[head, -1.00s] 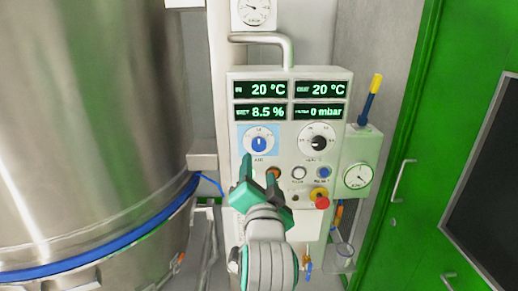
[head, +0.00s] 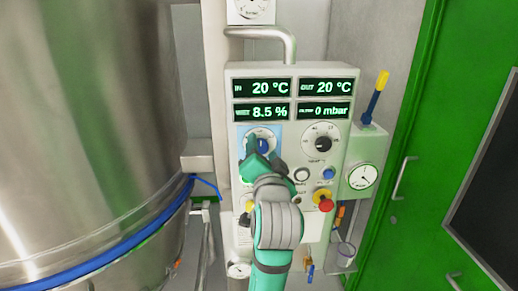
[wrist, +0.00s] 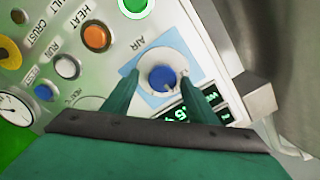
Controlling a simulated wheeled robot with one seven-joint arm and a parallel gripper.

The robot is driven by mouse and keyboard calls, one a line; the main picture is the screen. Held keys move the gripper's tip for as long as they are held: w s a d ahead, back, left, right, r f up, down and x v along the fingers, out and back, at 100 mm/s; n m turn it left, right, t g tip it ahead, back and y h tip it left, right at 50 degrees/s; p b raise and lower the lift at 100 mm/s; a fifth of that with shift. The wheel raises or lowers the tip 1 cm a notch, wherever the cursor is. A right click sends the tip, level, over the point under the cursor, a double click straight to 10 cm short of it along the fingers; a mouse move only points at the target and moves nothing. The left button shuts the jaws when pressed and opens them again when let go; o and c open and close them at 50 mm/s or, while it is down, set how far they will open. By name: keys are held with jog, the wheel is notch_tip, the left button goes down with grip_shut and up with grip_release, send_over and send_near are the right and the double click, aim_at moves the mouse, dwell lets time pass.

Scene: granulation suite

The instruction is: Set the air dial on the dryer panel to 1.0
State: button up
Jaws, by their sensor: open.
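The dryer panel (head: 240,170) is a pale box with green displays reading 20 °C, 20 °C, 8.5 % and 0 mbar. The air dial has a blue knob on a light blue square, labelled AIR in the wrist view (wrist: 161,78). In the head view the air dial (head: 262,144) is partly covered by my gripper (head: 261,155). My gripper is open, with one finger on each side of the blue knob in the wrist view. I cannot tell whether the fingers touch it. The knob's pointer and its exact setting are too small to read.
A black dial (head: 322,143) sits right of the air dial. Below are several buttons, including an orange one marked HEAT (wrist: 96,37), and a red emergency knob (head: 326,205). A steel vessel (head: 90,130) stands left, a gauge (head: 362,177) and green door (head: 415,150) right.

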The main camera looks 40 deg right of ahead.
jog(key=shift+w+a, duration=0.15)
jog(key=shift+w, duration=0.15)
jog(key=shift+s, duration=0.2)
jog(key=c, duration=0.4)
jog(key=shift+a, duration=0.2)
jog(key=c, duration=0.7)
jog(key=shift+o, duration=0.2)
jog(key=shift+d+n, duration=0.1)
jog(key=shift+n, duration=0.2)
jog(key=n, duration=1.1)
jog(key=shift+n, duration=0.4)
